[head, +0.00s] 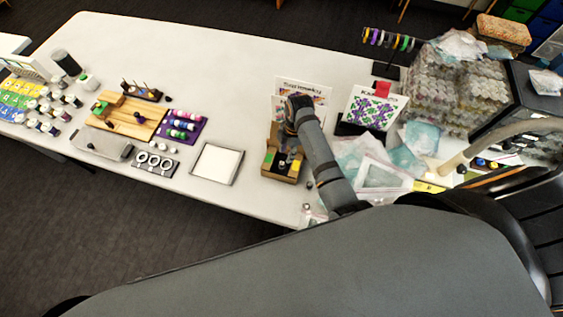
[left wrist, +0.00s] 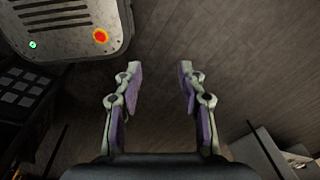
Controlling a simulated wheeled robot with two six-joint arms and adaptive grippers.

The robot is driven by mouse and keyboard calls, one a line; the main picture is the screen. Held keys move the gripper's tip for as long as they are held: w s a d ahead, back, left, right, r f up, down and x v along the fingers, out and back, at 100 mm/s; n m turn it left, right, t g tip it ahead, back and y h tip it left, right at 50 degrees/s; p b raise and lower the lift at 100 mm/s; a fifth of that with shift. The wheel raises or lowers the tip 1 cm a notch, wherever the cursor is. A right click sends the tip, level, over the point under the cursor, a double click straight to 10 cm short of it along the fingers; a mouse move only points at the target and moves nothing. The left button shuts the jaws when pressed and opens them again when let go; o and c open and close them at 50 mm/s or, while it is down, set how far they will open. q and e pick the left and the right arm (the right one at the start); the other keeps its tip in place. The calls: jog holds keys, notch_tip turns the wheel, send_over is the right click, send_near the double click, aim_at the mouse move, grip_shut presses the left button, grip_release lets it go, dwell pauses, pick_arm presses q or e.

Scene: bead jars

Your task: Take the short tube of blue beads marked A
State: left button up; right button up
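I cannot make out a short tube of blue beads marked A in either view; any lettering is too small to read. Small capped jars (head: 47,109) stand on coloured mats at the left end of the table. My right gripper (head: 288,160) points down over a wooden box (head: 270,160) at the table's front edge. Its fingers are too small and dark to tell whether they are open or hold anything. My left gripper (left wrist: 160,85) shows in the left wrist view, open and empty over the dark floor. It is out of the head view.
A wooden board (head: 125,117), a purple rack (head: 183,129) and a white tray (head: 217,163) lie left of the box. Clear bags (head: 382,174) and stacked bead containers (head: 455,92) crowd the right. The table's back middle (head: 215,70) is clear.

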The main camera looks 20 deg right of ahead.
aim_at(282, 163)
jog(key=shift+w+a+f, duration=0.1)
jog(key=shift+w+f, duration=0.05)
jog(key=shift+f, duration=0.4)
jog(key=shift+w+a+f, duration=0.1)
jog(key=shift+f, duration=0.4)
jog(key=shift+a+f+p, duration=0.3)
jog(key=shift+f+p, duration=0.2)
jog(key=shift+f, duration=0.4)
jog(key=f, duration=0.3)
jog(key=shift+s+a+f, duration=0.1)
jog(key=shift+s+a, duration=0.1)
jog(key=shift+a, duration=0.05)
jog(key=shift+w+f, duration=0.1)
pick_arm(q)
jog(key=shift+w+r, duration=0.65)
jog(key=shift+w, duration=0.2)
pick_arm(e)
jog(key=c, duration=0.6)
